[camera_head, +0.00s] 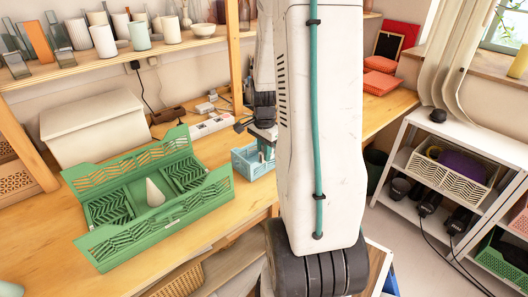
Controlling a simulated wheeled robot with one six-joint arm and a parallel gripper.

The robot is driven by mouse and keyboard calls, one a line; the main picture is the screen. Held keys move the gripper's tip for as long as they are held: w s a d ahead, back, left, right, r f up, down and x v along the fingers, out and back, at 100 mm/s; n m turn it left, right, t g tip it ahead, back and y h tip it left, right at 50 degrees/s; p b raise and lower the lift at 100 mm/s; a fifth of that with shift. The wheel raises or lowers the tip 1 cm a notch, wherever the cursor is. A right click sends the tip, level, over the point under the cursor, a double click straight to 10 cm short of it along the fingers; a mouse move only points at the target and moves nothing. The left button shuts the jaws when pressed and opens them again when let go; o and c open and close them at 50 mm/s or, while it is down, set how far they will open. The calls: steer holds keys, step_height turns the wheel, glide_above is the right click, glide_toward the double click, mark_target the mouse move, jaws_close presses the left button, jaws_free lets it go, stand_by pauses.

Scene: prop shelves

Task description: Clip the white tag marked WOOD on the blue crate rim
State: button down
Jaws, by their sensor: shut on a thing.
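The small blue crate (243,168) stands on the wooden workbench, just right of the green crate, with its right side partly hidden behind my arm. My gripper (264,143) is at the crate's right end, close to its rim, and partly hidden by my own arm. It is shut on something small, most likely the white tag. No lettering can be read at this size. I cannot tell whether the tag touches the rim.
A large open green crate (101,240) with a pale cone (155,193) in it fills the bench's left part. A white box (95,127) and a power strip (211,126) are behind. A white shelf (393,152) with crates stands at right.

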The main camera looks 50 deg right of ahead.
steer(key=shift+f, duration=1.55)
stand_by(2.2)
steer(key=c, duration=1.3)
jaws_free()
step_height(320, 180, up, 8)
steer(key=shift+f, duration=0.1)
